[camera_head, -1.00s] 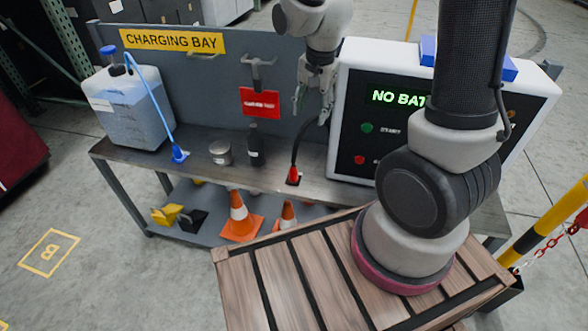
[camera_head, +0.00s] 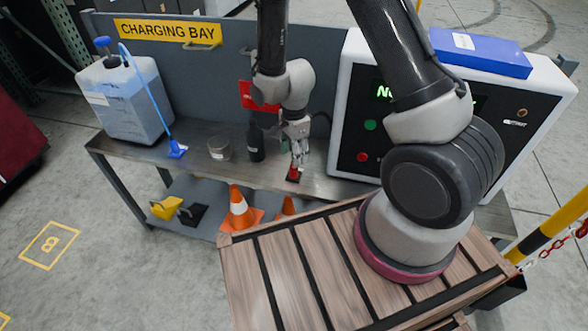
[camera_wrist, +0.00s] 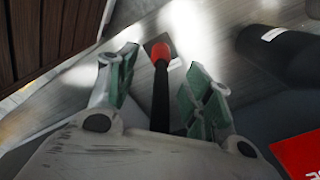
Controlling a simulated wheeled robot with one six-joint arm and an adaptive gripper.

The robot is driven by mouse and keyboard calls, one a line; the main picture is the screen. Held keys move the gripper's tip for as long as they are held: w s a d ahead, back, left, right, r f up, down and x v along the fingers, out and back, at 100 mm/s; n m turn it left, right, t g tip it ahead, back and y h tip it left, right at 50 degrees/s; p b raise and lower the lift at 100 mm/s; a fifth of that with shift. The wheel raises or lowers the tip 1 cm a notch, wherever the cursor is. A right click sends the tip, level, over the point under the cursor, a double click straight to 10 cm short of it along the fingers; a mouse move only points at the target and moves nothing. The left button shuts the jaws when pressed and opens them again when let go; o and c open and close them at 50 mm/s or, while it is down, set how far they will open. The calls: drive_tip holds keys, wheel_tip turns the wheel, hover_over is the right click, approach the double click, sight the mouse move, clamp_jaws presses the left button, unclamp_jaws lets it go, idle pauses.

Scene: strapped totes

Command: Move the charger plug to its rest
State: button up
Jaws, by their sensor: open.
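The charger plug (camera_head: 293,175) is red and stands on the metal bench in front of the charger cabinet. In the wrist view its red end (camera_wrist: 160,50) points away from me, with a black stem or cable running back from it. My gripper (camera_head: 299,158) is just above it, pointing down. In the wrist view my open gripper (camera_wrist: 162,66) has one green-padded finger on each side of the plug, with gaps showing. Which fitting is the plug's rest is not clear. My arm hides part of the back panel.
The white charger cabinet (camera_head: 350,108) stands right of the plug. A dark bottle (camera_head: 256,143) and a grey tin (camera_head: 219,147) stand to its left. A jug (camera_head: 128,103) with a blue hose is farther left. A slatted crate (camera_head: 270,262) stands in front.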

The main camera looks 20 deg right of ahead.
drive_tip(key=shift+f, duration=1.25)
wheel_tip(320, 180, down, 5)
drive_tip(key=shift+w+f, duration=0.1)
drive_tip(key=shift+f, duration=0.05)
clamp_jaws()
wheel_tip(320, 180, up, 10)
drive_tip(key=shift+r, duration=0.1)
idle(0.3)
